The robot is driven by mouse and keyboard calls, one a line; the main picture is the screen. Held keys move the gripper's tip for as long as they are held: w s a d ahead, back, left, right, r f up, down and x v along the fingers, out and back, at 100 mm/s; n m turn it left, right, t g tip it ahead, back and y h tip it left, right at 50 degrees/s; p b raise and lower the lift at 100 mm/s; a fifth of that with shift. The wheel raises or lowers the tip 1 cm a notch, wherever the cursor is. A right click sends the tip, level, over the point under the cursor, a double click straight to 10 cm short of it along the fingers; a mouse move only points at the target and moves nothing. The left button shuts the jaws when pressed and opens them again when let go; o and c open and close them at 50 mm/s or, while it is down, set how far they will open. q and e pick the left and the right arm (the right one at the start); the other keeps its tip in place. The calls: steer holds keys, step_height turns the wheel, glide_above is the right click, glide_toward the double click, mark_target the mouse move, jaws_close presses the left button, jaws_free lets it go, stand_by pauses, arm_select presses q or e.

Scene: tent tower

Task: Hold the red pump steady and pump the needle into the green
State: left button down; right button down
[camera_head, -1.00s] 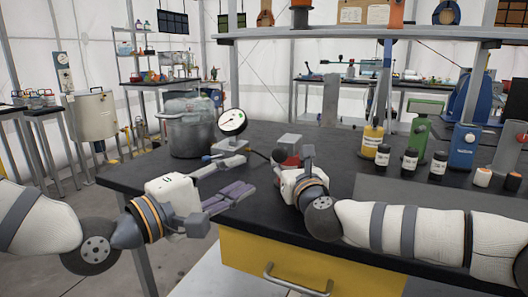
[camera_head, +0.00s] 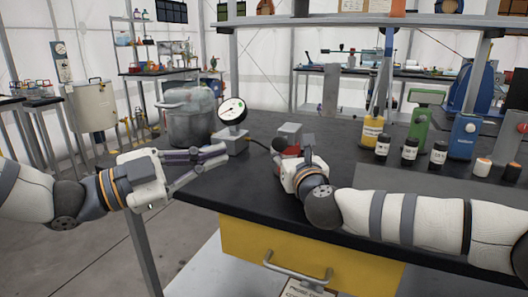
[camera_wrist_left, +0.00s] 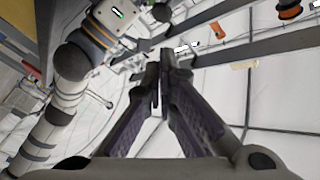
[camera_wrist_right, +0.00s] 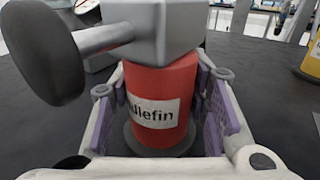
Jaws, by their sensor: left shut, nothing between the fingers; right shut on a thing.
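The red pump (camera_wrist_right: 162,98) stands upright on the black table, with a grey block on top and a lever ending in a dark round knob (camera_wrist_right: 40,52). My right gripper (camera_head: 288,165) is around the pump's red body and shut on it. The gauge (camera_head: 232,111) stands left of the pump, with a white dial and a small green mark; its needle is too small to read. My left gripper (camera_head: 226,154) is shut and empty, its tips over the table's left side, below the gauge in the head view. Its fingertips meet in the left wrist view (camera_wrist_left: 163,78).
A metal pot (camera_head: 190,122) stands behind the gauge. A yellow bottle (camera_head: 371,138), several dark bottles, a green device (camera_head: 419,125) and a blue device (camera_head: 464,137) stand at the right. A yellow drawer (camera_head: 300,255) is under the table's front edge.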

arm_select(q)
steer(key=m+g, duration=0.1)
steer(key=m, duration=0.2)
steer(key=s+a+f+m+g, duration=0.1)
steer(key=m, duration=0.7)
steer(key=shift+s+a+f+g, duration=0.25)
steer(key=shift+a+f+g, duration=0.1)
steer(key=shift+g, duration=0.05)
steer(key=shift+d, duration=0.1)
glide_toward(282, 142)
steer(key=d, duration=0.1)
steer(key=s+d+f, duration=0.1)
steer(key=d, duration=0.1)
steer(key=s+d, duration=0.1)
steer(key=shift+s+d+f, duration=0.2)
steer(key=shift+s+f, duration=0.05)
steer(key=shift+f, duration=0.05)
steer(key=w, duration=0.1)
steer(key=w+d, duration=0.1)
steer(key=w, duration=0.1)
steer(key=shift+w+d, duration=0.3)
steer(key=shift+w, duration=0.25)
